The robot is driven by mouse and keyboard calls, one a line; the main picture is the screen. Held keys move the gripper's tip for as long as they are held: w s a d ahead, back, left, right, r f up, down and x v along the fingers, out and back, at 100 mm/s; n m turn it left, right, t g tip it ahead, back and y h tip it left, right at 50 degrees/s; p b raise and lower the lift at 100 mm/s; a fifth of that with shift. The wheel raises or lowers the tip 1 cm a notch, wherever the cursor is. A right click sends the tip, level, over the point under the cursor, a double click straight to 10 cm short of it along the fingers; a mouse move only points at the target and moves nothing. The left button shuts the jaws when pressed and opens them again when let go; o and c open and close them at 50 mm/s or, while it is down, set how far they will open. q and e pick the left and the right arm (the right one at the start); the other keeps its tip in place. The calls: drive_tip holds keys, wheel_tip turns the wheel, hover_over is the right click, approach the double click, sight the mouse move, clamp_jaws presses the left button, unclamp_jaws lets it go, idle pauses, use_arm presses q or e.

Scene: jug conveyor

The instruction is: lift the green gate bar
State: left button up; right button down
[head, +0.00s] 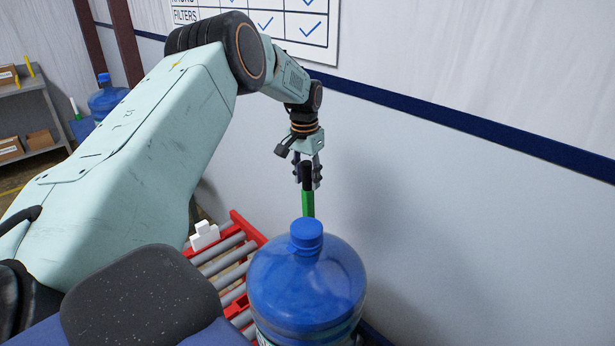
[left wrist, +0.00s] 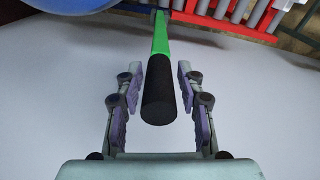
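The green gate bar (head: 308,204) stands up behind the blue jug in the head view, with a black grip at its top; its lower part is hidden by the jug. My left gripper (head: 308,178) is at the black grip. In the left wrist view, the green bar (left wrist: 161,38) runs down from the top edge and its black grip (left wrist: 159,90) lies between the fingers of my left gripper (left wrist: 159,82). The fingers are open, with a gap on each side of the grip. My right gripper is not in view.
A large blue water jug (head: 306,285) stands close in front of the bar. A red-framed roller conveyor (head: 236,262) lies left of it. The wall (head: 450,220) is behind. Another jug (head: 106,101) and a shelf with boxes (head: 35,108) stand far left.

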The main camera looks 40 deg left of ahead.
use_arm(q)
drive_tip(key=shift+o, duration=0.6)
drive_tip(key=r, duration=1.2)
drive_tip(key=shift+s, duration=0.3)
